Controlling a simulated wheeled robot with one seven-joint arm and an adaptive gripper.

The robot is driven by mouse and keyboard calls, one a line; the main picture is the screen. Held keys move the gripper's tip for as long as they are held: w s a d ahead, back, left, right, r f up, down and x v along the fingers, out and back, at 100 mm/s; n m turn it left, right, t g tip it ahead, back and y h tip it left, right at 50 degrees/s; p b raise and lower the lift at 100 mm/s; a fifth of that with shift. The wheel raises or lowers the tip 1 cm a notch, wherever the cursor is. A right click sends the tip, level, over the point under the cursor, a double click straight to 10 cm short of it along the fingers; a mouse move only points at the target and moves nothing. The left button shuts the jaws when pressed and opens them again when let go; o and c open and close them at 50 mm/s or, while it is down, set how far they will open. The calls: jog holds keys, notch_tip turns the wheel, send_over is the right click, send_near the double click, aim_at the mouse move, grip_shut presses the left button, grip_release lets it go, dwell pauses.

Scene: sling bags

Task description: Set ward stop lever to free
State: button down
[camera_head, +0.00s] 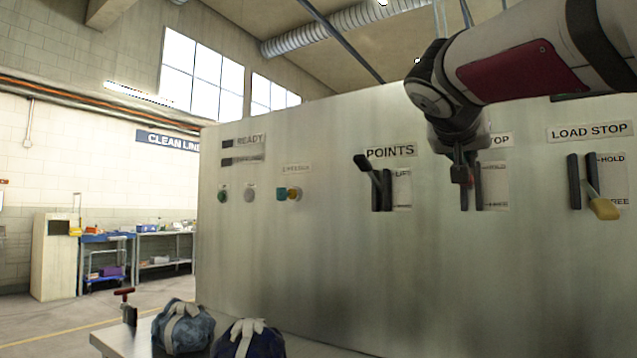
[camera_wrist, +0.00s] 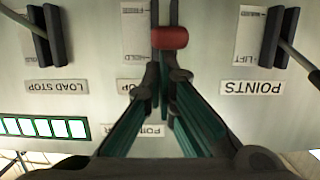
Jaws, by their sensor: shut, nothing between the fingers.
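The lever with a red knob (camera_head: 460,174) is the middle one on the pale panel, under a label (camera_head: 499,140) whose visible end reads "TOP". The red knob also shows in the wrist view (camera_wrist: 170,38), where the panel appears upside down. The lever's shaft is mostly hidden.
The POINTS lever (camera_head: 368,169) is to the left, tilted up. The LOAD STOP lever with a yellow knob (camera_head: 603,209) is to the right, near FREE. Buttons (camera_head: 249,194) sit farther left on the panel. Two blue bags (camera_head: 183,328) lie on a low table.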

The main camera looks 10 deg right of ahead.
jog(key=f+b, duration=0.2)
jog(key=b, duration=0.1)
jog(key=shift+a+t+h, duration=0.1)
jog(key=shift+t+h, duration=0.2)
jog(key=shift+f+b, duration=2.75)
jog(key=shift+b, duration=1.75)
